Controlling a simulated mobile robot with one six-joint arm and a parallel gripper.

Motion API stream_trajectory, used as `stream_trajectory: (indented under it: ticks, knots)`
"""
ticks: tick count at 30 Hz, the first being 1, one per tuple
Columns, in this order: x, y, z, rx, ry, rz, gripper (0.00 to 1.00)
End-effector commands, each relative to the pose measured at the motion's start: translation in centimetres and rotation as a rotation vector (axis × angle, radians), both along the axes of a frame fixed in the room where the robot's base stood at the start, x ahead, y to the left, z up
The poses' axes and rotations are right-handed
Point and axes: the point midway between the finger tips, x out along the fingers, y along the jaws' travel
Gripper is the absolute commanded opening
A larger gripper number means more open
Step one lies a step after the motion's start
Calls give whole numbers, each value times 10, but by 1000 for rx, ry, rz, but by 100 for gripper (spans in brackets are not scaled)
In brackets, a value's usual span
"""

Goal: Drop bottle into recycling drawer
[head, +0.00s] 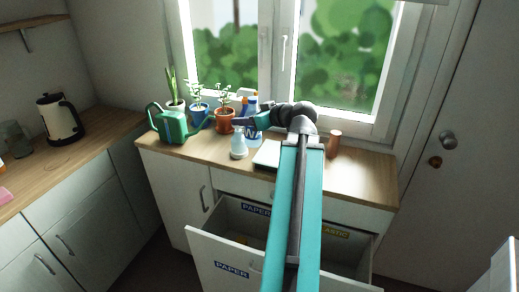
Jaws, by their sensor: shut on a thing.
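My gripper (239,123) is over the counter below the window, pointing left at the end of my teal arm. It is shut on the neck of a small white bottle (238,149), which hangs upright below the fingers. I cannot tell whether the bottle's base touches the counter. The recycling drawer (214,249) is pulled open below the counter, with a PAPER label on its front. Inside are a PAPER label (256,209) on the left and a partly hidden PLASTIC label (336,232) on the right. My arm covers the middle of the drawer.
A green watering can (173,126), potted plants (225,120), spray bottles (246,103) and a blue-and-white labelled item (253,133) crowd the gripper. A white flat object (267,154) and a copper-coloured cup (334,143) stand right. The counter's right end (370,170) is clear.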

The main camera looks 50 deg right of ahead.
Motion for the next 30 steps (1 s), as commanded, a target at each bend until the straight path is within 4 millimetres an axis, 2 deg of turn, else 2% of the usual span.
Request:
stream_trajectory:
  ticks: [5,11,30]
  knots:
    - [1,-1,0,0,0,0,23]
    - [5,-13,2,0,0,0,23]
    - [28,-85,2,1,0,1,23]
